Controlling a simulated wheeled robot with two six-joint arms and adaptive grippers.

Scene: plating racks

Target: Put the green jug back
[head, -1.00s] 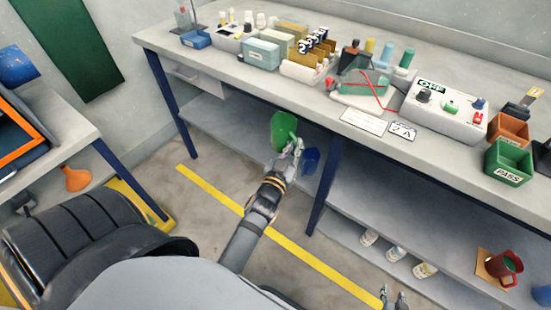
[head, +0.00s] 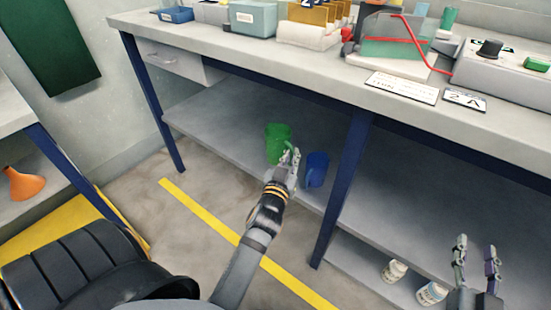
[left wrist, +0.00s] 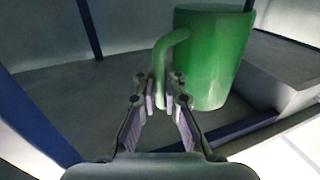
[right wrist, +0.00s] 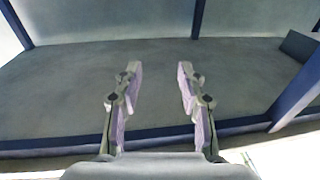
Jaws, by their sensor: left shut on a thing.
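The green jug (head: 277,142) is upright at the shelf under the bench, left of the blue jug. In the left wrist view the green jug (left wrist: 208,60) shows its handle between my fingertips, and it looks upright on or just above the shelf. My left gripper (head: 291,155) is shut on the jug's handle; in the left wrist view its fingers (left wrist: 163,88) close around it. My right gripper (head: 475,250) is open and empty in front of the lower shelves at the right. It also shows open in the right wrist view (right wrist: 160,85).
A blue jug (head: 317,169) stands on the shelf (head: 225,125) just right of my left gripper. A navy bench leg (head: 342,190) rises to its right. Bottles (head: 432,293) stand low at the right. The shelf left of the green jug is clear.

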